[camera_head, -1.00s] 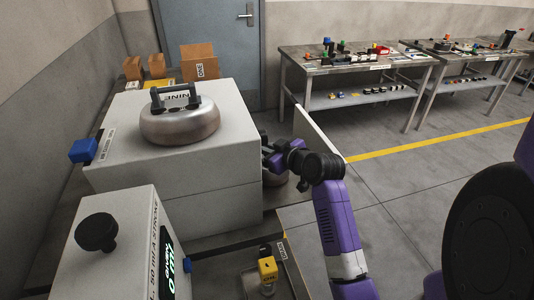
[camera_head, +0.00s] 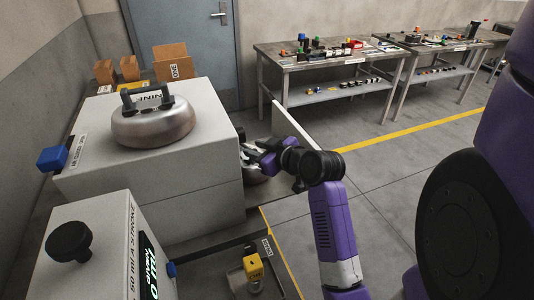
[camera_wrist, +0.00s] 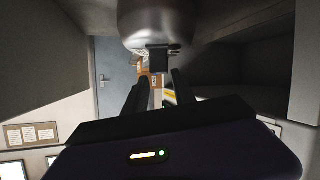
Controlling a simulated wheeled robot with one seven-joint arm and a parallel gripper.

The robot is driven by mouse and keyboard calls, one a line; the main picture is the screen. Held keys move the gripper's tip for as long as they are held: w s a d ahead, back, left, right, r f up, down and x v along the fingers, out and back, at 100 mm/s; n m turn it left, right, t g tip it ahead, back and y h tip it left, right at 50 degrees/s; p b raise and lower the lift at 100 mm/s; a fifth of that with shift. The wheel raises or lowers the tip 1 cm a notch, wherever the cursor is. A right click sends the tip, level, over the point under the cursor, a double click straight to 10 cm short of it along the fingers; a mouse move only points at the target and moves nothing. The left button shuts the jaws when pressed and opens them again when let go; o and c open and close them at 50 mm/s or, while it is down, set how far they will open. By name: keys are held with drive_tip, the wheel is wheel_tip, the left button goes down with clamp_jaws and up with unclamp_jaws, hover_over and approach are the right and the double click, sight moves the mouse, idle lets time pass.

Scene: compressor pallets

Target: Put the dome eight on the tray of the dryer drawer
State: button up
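A silver dome (camera_head: 257,178) with a dark handle shows partly in the head view, between the white dryer cabinet (camera_head: 190,195) and the white drawer front (camera_head: 303,138). Its label cannot be read. In the wrist view a silver dome (camera_wrist: 158,20) fills the top middle, its dark handle (camera_wrist: 160,60) in line with the gap between my fingers. My gripper (camera_wrist: 159,78) is open; the fingers stand apart on either side of that line. In the head view my gripper (camera_head: 256,155) is beside the dome and covers part of it. The tray under the dome is hidden.
Another dome (camera_head: 152,124), marked NINE, stands on the cabinet top. A pump box with a black knob (camera_head: 69,240) is in front, and a small yellow-topped part (camera_head: 254,266) stands nearby. Workbenches (camera_head: 335,58) stand behind.

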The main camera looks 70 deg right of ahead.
drive_tip(key=v, duration=0.6)
drive_tip(key=shift+s+a, duration=0.15)
drive_tip(key=shift+s, duration=0.05)
idle(0.4)
